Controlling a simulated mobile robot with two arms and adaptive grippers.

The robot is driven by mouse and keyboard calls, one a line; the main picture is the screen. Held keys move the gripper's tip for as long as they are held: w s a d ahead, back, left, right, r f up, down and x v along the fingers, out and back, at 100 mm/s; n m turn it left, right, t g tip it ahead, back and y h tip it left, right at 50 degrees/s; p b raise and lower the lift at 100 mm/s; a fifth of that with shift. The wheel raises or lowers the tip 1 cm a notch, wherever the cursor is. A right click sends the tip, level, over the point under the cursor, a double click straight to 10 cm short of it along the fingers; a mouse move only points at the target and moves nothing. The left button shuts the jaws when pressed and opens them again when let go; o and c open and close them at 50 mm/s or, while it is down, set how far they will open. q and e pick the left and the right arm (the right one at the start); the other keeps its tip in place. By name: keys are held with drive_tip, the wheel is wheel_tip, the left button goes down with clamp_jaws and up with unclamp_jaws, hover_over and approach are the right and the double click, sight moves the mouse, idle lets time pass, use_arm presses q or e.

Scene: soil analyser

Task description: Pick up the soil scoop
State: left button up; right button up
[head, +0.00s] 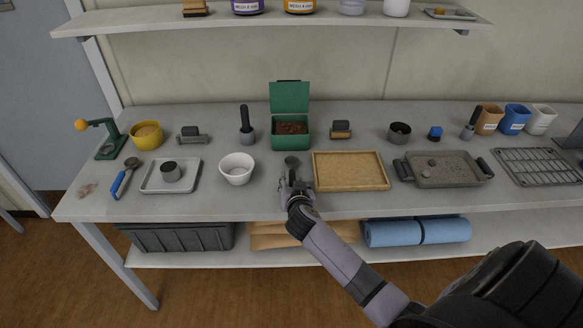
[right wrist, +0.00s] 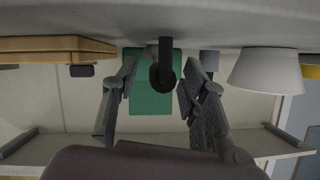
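A small dark scoop-like tool, which I take for the soil scoop, lies on the bench; its round grey bowl (head: 292,161) shows just beyond my right gripper (head: 291,186) in the head view. Its handle is mostly hidden there by the gripper. In the right wrist view, which is upside down, the dark tool (right wrist: 163,77) sits between the two fingers of the right gripper (right wrist: 160,92). The fingers are spread, with a gap visible on each side of it. My left gripper is not in view.
An open green box (head: 279,145) with brown soil stands behind the tool. A white bowl (head: 237,174) is to the left, and a cork-coloured tray (head: 350,184) is close on the right. A blue-handled tool (head: 122,183) lies far left. An upper shelf (head: 270,18) hangs above.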

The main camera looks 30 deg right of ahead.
drive_tip(key=shift+x, duration=1.05)
drive_tip(key=shift+c, duration=0.4)
clamp_jaws()
